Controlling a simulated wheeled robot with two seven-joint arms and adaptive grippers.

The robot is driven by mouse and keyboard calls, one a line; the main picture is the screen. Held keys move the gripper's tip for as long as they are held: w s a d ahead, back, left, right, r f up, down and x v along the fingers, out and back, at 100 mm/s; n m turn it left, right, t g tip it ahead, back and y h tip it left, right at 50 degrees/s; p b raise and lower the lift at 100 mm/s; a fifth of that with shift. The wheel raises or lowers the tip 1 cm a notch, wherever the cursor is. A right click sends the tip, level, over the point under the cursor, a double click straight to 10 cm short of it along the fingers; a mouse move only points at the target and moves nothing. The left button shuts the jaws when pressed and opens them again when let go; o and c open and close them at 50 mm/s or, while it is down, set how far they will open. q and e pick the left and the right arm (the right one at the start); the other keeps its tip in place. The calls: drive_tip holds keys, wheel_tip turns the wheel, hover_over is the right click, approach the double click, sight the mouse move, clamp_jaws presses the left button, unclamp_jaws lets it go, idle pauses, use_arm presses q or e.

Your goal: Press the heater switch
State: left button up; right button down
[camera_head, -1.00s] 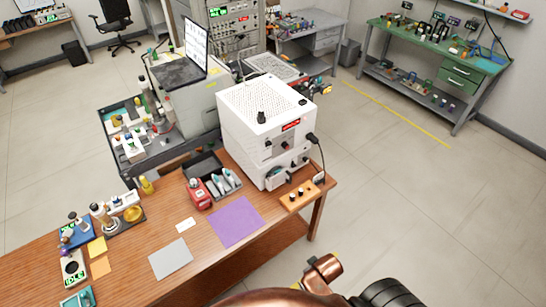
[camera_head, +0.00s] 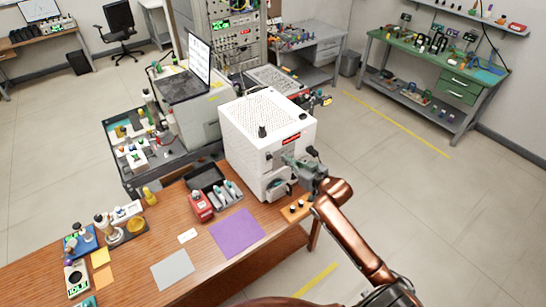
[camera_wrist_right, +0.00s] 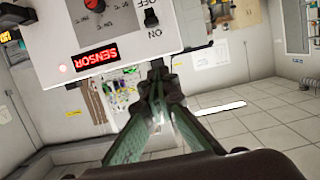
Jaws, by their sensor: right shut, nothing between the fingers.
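The white boxy instrument (camera_head: 255,130) stands at the far right end of the wooden table. In the right wrist view its panel (camera_wrist_right: 125,40) carries a black switch (camera_wrist_right: 151,18) between OFF and ON marks. No heater label is readable. My right gripper (camera_head: 288,160) is at the instrument's front right and hides part of that face. In the right wrist view its shut, empty fingertips (camera_wrist_right: 158,68) appear just below the panel's edge, below the switch. Contact with the panel cannot be told. My left gripper is not in view.
A red glowing SENSOR display (camera_wrist_right: 97,56) and a red-orange knob (camera_wrist_right: 92,4) are on the same panel. An orange block with black knobs (camera_head: 295,210) lies below my right gripper. A dark tray (camera_head: 212,182) and purple mat (camera_head: 237,233) lie to the left.

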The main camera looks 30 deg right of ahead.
drive_tip(key=shift+r, duration=0.15)
drive_tip(key=p, duration=0.2)
hover_over(268, 153)
drive_tip(key=s, duration=0.4)
wheel_tip(268, 153, down, 2)
drive_tip(key=shift+s+d+f, duration=0.1)
drive_tip(key=shift+s+f, duration=0.05)
drive_tip(key=shift+w+f, duration=0.15)
drive_tip(key=shift+f, duration=0.5)
drive_tip(key=shift+w+f, duration=0.15)
drive_tip(key=shift+f, duration=1.4)
drive_tip(key=shift+s, duration=0.1)
